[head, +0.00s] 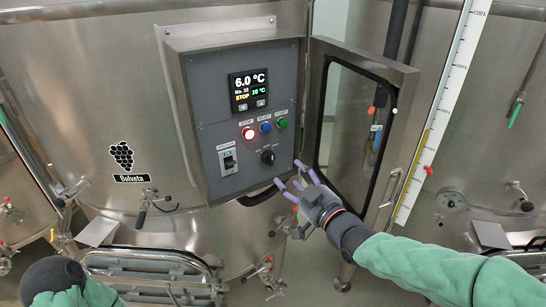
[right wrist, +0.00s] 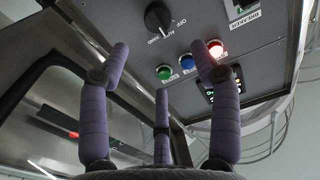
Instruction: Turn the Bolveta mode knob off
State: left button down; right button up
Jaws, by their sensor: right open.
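The Bolveta vat shows its grape logo and name (head: 131,178) at the left in the head view. The black mode knob (head: 267,157) is at the lower right of the grey panel in the open control box; it also shows at the top of the right wrist view (right wrist: 157,17), with OFF and AUTO labels beside it. Its exact setting is hard to read. My right gripper (head: 289,180) is open and empty, its purple fingers (right wrist: 162,62) apart, below and right of the knob and not touching it. My left gripper is out of view.
The panel bears a lit red button (head: 248,133), a blue (head: 265,127) and a green button (head: 282,122), a breaker switch (head: 228,160) and a display (head: 249,90) reading 6.0 °C and STOP. The box's windowed door (head: 397,130) stands open on the right, close to my right arm.

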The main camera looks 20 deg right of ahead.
aim_at(272, 160)
jog(key=x, duration=0.2)
jog(key=p+x, duration=0.1)
jog(key=x, duration=0.4)
jog(key=shift+a+f, duration=0.15)
jog(key=shift+f, duration=0.15)
jog(key=shift+w+a+r+p, duration=0.1)
jog(key=shift+w+p, duration=0.4)
jog(key=shift+w, duration=0.1)
jog(key=shift+x, duration=1.05)
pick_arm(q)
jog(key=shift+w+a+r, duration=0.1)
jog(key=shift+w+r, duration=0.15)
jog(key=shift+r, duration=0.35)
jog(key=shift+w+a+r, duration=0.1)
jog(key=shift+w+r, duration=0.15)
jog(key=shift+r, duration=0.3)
pick_arm(e)
jog(key=shift+s, duration=0.1)
